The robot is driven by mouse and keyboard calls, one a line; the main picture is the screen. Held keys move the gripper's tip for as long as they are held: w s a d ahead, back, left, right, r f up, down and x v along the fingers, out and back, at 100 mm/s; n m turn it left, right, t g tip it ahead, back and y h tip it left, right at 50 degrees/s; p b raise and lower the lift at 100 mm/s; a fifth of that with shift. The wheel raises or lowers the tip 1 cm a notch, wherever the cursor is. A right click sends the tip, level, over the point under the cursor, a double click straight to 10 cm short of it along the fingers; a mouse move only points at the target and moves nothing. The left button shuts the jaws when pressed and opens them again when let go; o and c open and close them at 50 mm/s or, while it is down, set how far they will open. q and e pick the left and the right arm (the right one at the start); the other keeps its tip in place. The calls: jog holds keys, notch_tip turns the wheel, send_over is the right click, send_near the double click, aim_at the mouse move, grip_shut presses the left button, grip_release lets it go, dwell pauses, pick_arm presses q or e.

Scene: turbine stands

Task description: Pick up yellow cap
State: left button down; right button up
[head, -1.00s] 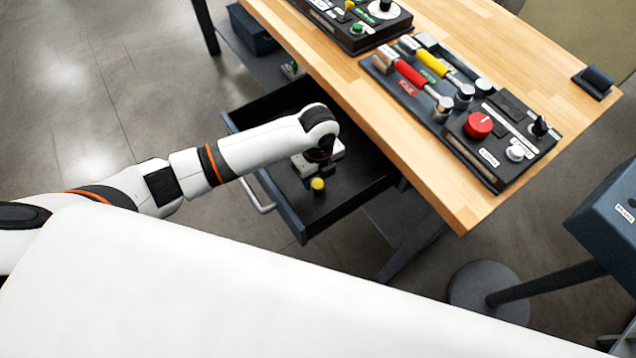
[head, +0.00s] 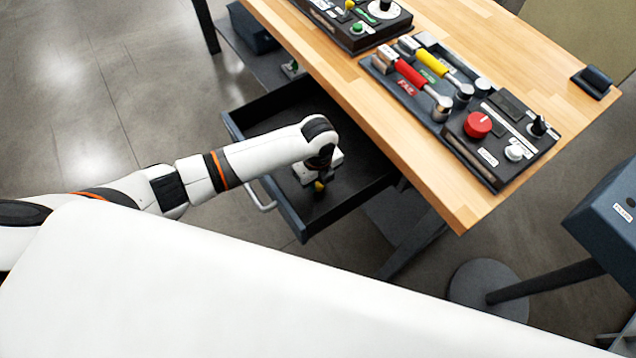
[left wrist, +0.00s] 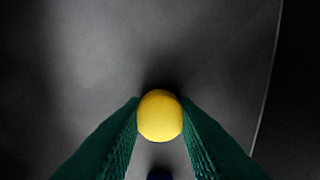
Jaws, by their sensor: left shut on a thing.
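The yellow cap (left wrist: 160,116) is a small round piece between the two green fingers of my left gripper (left wrist: 160,122) in the left wrist view. The fingers touch it on both sides and are shut on it. I cannot tell whether the cap still touches the drawer floor. My right gripper is not in view.
The drawer's walls and front handle (head: 262,197) surround the gripper closely. The wooden tabletop (head: 440,185) overhangs the drawer on the right. It carries a tool tray (head: 452,88) with red and yellow handles and a box with a red knob (head: 478,124).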

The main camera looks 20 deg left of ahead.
aim_at(318, 183)
pick_arm(q)
notch_tip(318, 183, up, 10)
jog(key=shift+b, duration=0.35)
jog(key=c, duration=1.7)
grip_release()
grip_shut()
